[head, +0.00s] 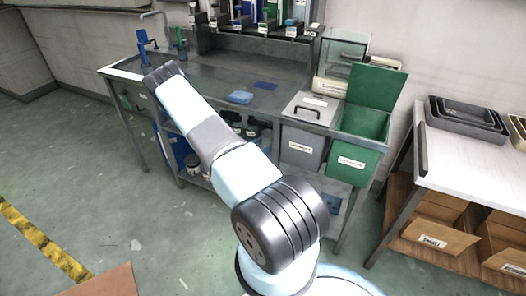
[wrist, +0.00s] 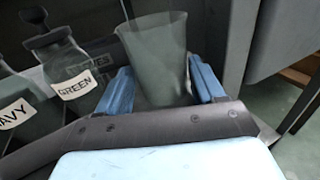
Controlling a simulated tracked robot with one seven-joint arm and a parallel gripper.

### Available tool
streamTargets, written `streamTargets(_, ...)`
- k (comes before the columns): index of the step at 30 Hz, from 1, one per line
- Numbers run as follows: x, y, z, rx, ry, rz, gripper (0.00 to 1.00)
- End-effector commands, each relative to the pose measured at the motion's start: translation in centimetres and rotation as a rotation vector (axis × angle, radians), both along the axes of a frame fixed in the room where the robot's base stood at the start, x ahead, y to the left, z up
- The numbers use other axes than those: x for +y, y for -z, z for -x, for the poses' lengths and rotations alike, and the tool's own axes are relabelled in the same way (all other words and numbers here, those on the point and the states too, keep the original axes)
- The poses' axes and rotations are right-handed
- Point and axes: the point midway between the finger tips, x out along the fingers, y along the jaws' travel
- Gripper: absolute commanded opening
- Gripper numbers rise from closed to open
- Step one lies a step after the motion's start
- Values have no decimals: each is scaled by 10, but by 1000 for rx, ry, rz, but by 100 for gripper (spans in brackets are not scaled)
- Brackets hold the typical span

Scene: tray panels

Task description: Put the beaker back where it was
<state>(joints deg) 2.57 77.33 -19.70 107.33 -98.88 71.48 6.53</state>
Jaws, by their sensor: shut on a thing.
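The beaker (wrist: 158,50) is a clear, greyish, see-through cup that widens toward its rim, seen in the wrist view. My gripper (wrist: 162,82) has its two blue fingers on either side of the beaker and is shut on it. The beaker looks slightly tilted in that picture, and its base is partly hidden by the gripper's dark front edge. In the head view my arm crosses the bench, and I cannot make out the gripper or the beaker there.
Dark bottles labelled GREEN (wrist: 68,72) and NAVY (wrist: 12,100) stand close left of my gripper. The bench (head: 212,80) holds a blue sponge (head: 241,97). A grey lidded bin (head: 304,140) and an open green bin (head: 362,140) adjoin it. A white table (head: 465,160) stands right.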

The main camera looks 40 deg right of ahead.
Motion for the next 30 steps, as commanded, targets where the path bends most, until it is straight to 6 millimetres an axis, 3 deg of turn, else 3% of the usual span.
streamTargets(6, -26, 0, 1, -1, 3, 1, 35)
streamTargets(12, -24, 29, 0, 0, 0, 1, 35)
streamTargets(27, -24, 36, 0, 0, 2, 1, 35)
streamTargets(28, -24, 35, 0, -1, 2, 1, 71)
streamTargets(30, -24, 35, 1, -1, 2, 1, 77)
